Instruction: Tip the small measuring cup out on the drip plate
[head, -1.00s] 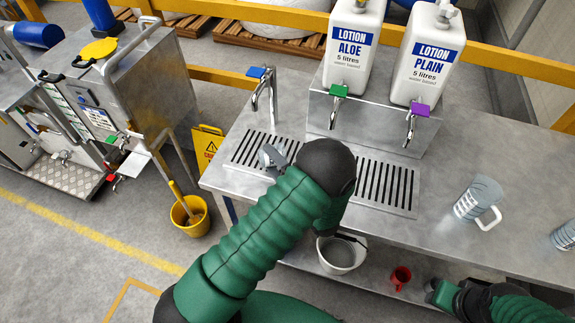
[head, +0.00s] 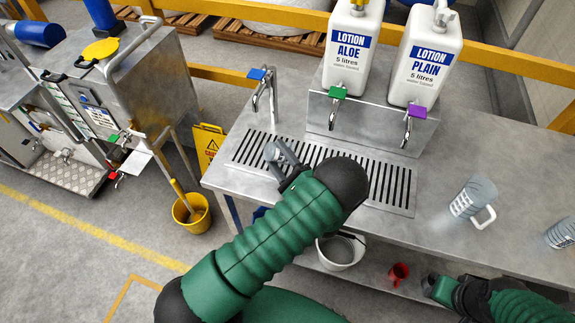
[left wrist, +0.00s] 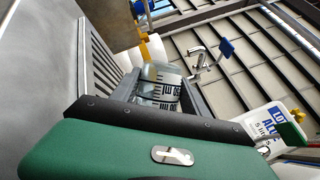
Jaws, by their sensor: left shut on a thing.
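The small measuring cup (head: 272,152) is clear with dark scale marks. It shows in the left wrist view (left wrist: 160,88) between my fingers. My left gripper (head: 284,160) is shut on it, above the left part of the drip plate (head: 385,185). The slotted plate also shows in the left wrist view (left wrist: 100,55). My left arm hides part of the plate and cup. I cannot tell how far the cup is tilted or what is in it. My right gripper (head: 430,284) is low at the right, away from the cup; its jaws are unclear.
A blue-handled tap (head: 262,85) stands behind the plate. Lotion bottles (head: 353,45) (head: 427,60) stand above green and purple taps. A larger measuring jug (head: 472,198) stands on the bench at right. A white bucket (head: 340,250) and a red mug (head: 398,273) are below.

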